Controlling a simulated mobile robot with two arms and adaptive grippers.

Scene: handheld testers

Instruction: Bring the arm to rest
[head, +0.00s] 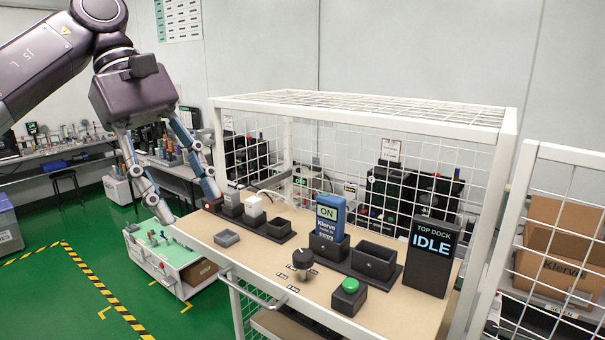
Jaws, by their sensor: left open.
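My left gripper (190,208) hangs from my left arm at the upper left of the head view. Its two fingers are spread open and nothing shows between them. The fingertips are near the left end of the bench (232,262); I cannot tell whether they touch anything there. A blue handheld tester (330,217) reading "ON" stands upright in a dark dock (328,250) on the bench. To its right is an empty dark dock (373,262). My right gripper is not in view.
A dark panel (432,254) reads "TOP DOCK IDLE". A green button (350,286) and a black knob (302,260) sit near the front. A small grey tray (227,238) lies at the left. A white wire cage (400,118) encloses the bench's back and top.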

